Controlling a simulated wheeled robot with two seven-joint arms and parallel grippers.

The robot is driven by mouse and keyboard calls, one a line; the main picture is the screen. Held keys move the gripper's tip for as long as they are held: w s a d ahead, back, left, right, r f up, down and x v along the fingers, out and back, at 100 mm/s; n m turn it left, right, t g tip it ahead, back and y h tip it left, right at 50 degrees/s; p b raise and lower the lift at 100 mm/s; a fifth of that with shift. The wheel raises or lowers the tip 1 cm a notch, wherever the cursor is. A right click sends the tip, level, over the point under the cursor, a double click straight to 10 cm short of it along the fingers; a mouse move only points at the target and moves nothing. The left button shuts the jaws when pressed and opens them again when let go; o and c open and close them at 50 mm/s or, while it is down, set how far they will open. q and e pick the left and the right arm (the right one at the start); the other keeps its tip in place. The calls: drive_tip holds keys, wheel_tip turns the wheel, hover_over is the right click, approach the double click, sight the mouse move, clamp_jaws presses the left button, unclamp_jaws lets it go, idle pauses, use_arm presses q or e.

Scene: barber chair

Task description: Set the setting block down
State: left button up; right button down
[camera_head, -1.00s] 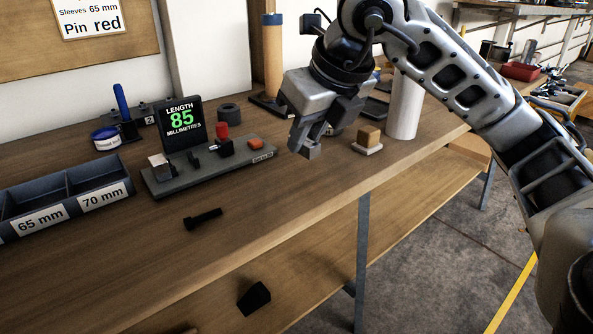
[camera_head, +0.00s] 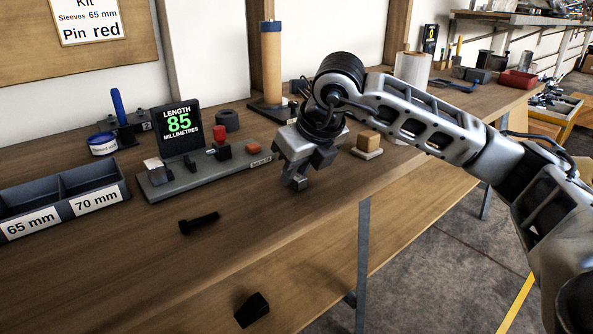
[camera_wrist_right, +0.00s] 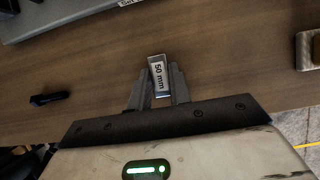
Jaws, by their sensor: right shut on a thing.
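The setting block (camera_wrist_right: 158,68) is a small grey metal block labelled "50 mm" and shows in the right wrist view. My right gripper (camera_wrist_right: 158,92) is shut on it, with one finger on each side. In the head view my right gripper (camera_head: 295,183) points down low over the bench, right of the length gauge (camera_head: 179,130) that reads 85 millimetres. The block is hard to make out there, and I cannot tell whether it touches the bench top.
The wooden bench (camera_head: 270,220) is clear in front of the gripper. A black bolt (camera_head: 199,222) lies front left. A tan block on a pale plate (camera_head: 368,146) stands close on the right. A divided bin (camera_head: 65,198) is at left. The bench's front edge is near.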

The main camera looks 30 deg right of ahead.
drive_tip(key=shift+f, duration=0.1)
use_arm(q)
drive_tip(key=shift+s+f, duration=0.15)
drive_tip(key=shift+f, duration=0.05)
use_arm(e)
drive_tip(key=c, duration=1.3)
unclamp_jaws()
drive_tip(key=shift+r, duration=0.3)
drive_tip(key=p+v, duration=0.1)
drive_tip(key=v, duration=0.5)
drive_tip(key=shift+s+r, duration=0.1)
drive_tip(key=shift+r, duration=0.15)
use_arm(q)
drive_tip(key=shift+s+a+r+p, duration=0.25)
drive_tip(key=shift+a+r+p, duration=0.2)
drive_tip(key=shift+r+p, duration=0.25)
use_arm(e)
drive_tip(key=v, duration=0.5)
drive_tip(key=shift+s, duration=0.15)
use_arm(q)
drive_tip(key=shift+w+y, duration=0.1)
drive_tip(key=shift+y, duration=0.2)
use_arm(e)
drive_tip(key=shift+r, duration=0.1)
